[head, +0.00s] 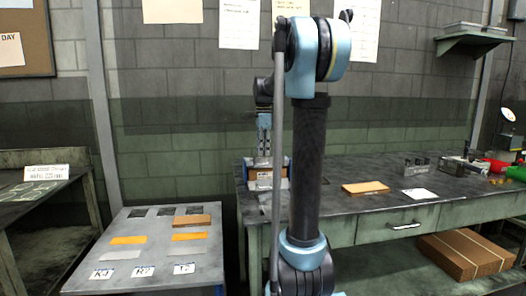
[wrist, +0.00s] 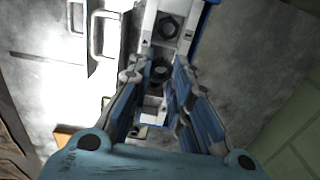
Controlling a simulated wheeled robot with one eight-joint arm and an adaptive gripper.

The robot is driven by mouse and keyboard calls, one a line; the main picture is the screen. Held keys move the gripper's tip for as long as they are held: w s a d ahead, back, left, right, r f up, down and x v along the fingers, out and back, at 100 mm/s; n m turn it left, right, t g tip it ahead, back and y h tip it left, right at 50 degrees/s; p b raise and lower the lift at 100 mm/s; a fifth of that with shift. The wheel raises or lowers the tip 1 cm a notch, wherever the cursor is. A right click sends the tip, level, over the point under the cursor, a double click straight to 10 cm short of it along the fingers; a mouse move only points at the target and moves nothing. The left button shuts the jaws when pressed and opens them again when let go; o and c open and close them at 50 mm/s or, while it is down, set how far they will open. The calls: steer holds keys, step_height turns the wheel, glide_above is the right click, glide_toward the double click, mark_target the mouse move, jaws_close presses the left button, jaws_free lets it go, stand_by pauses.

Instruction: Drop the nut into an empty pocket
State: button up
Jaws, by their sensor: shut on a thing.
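In the wrist view a dark nut (wrist: 160,72) shows between the fingers of my gripper (wrist: 158,82), which is shut on it. Below lies a white holder with a blue edge (wrist: 185,42), divided into pockets. Another dark hexagonal nut (wrist: 168,25) sits in the pocket at the top of the picture. A pale pocket (wrist: 153,104) lower down, partly hidden by the fingers, looks empty. In the head view my gripper (head: 264,150) points down just above the holder (head: 281,183) at the bench's left end; the held nut cannot be made out there.
The holder stands on a grey bench (head: 340,172) against the wall. An orange-brown board (head: 365,188), a white sheet (head: 420,195) and metal blocks (head: 416,166) lie to its right. A lower table with labelled spots (head: 190,265) stands at the left. The bench between holder and board looks clear.

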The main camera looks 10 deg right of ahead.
steer(key=shift+f, duration=0.7)
steer(key=o, duration=1)
step_height(320, 180, up, 12)
steer(key=shift+w+f, duration=0.1)
stand_by(0.4)
